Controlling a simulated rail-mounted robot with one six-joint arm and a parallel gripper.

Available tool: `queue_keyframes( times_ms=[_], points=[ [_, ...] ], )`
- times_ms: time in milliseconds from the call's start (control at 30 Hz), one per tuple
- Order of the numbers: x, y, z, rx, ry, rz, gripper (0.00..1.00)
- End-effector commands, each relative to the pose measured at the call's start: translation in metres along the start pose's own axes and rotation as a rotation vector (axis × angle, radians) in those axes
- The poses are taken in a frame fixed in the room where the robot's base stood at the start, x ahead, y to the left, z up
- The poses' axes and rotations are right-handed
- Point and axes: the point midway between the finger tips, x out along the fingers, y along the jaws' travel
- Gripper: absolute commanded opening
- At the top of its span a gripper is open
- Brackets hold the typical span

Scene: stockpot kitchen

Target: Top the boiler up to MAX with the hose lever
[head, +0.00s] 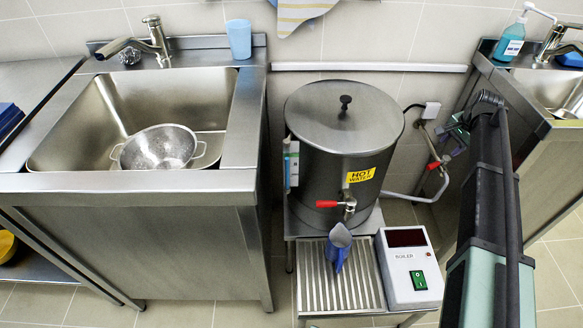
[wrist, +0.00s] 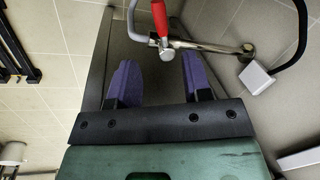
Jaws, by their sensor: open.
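The boiler (head: 345,130) is a steel drum with a lid, a yellow HOT WATER label and a red-handled tap (head: 328,204) at its front. A narrow gauge strip (head: 291,165) runs down its left side; its marks and water level are too small to read. The red hose lever (head: 434,165) is on the wall pipe right of the boiler, and it also shows in the wrist view (wrist: 160,18). My gripper (wrist: 160,82) is open and empty, its two purple fingers apart. The lever appears just beyond the fingertips, roughly centred between them; I cannot see any contact.
A pale hose (head: 408,198) runs from the wall pipe towards the boiler. A sink with a colander (head: 158,148) is left; another sink counter (head: 526,100) is right.

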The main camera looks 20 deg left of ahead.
Motion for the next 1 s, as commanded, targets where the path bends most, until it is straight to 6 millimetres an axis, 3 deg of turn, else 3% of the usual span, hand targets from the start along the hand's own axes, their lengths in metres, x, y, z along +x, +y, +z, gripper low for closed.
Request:
queue_keyframes(
  times_ms=[33, 200, 233, 300, 400, 500, 667, 867, 1000],
  points=[
    [0.000, 0.000, 0.000, 0.000, 0.000, 0.000, 0.40],
    [0.005, 0.005, -0.002, 0.005, 0.001, 0.000, 0.14],
    [0.011, 0.016, 0.000, 0.014, 0.003, 0.000, 0.10],
    [0.020, 0.060, 0.027, 0.028, 0.045, -0.035, 0.00],
    [0.014, 0.101, 0.054, -0.033, 0.227, -0.165, 0.00],
    [-0.004, 0.095, 0.049, -0.105, 0.357, -0.239, 0.00],
    [-0.004, 0.088, 0.039, -0.129, 0.382, -0.248, 0.00],
    [0.016, 0.084, 0.033, -0.128, 0.381, -0.247, 0.00],
    [0.043, 0.078, 0.023, -0.128, 0.380, -0.246, 0.00]
  ],
)
